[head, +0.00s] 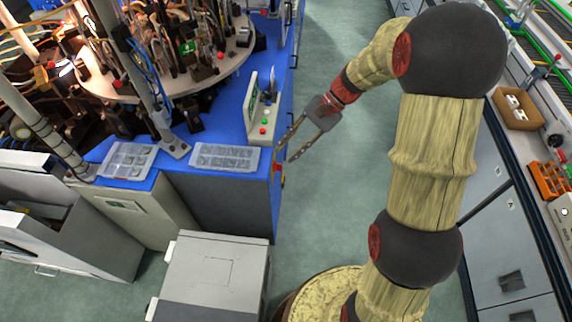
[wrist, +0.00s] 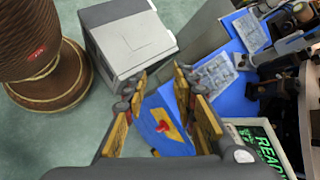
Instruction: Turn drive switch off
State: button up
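The drive switch (wrist: 163,125) appears as a red knob on a yellow plate, set on the blue machine side. In the wrist view it lies between the fingers, lower than their tips in the picture. In the head view a small red spot, seemingly the same switch (head: 277,168), shows at the blue corner beside the fingertips. My gripper (head: 287,152) is open, its two fingers apart and pointing toward that corner; the open fingers also show in the wrist view (wrist: 159,76). I see nothing held. Whether a finger touches the switch, and which way its knob is turned, I cannot tell.
A control box (head: 263,125) with coloured buttons stands on the blue top near my gripper; its green "READY" display (wrist: 265,150) shows in the wrist view. Clear trays (head: 226,157) lie nearby. A grey cabinet (head: 214,280) stands in front. The floor aisle (head: 340,190) is free.

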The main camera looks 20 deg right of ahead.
jog(key=w+d+f+m+t+y+p, duration=0.1)
jog(key=w+d+f+m+y, duration=0.1)
jog(key=w+f+m, duration=0.3)
jog(key=w+d+f+m+y+p, duration=0.1)
jog(key=w+d+f+y, duration=0.15)
jog(key=f, duration=0.45)
jog(key=m+t+y+p, duration=0.2)
jog(key=m+t+y, duration=0.1)
jog(key=m+t, duration=0.4)
send_near(278, 167)
jog(key=b+x, duration=0.1)
jog(key=x, duration=0.6)
jog(key=shift+w+d+r, duration=0.15)
jog(key=shift+w+r, duration=0.05)
jog(key=shift+w, duration=0.05)
jog(key=c, duration=0.3)
jog(key=c, duration=0.4)
grip_shut()
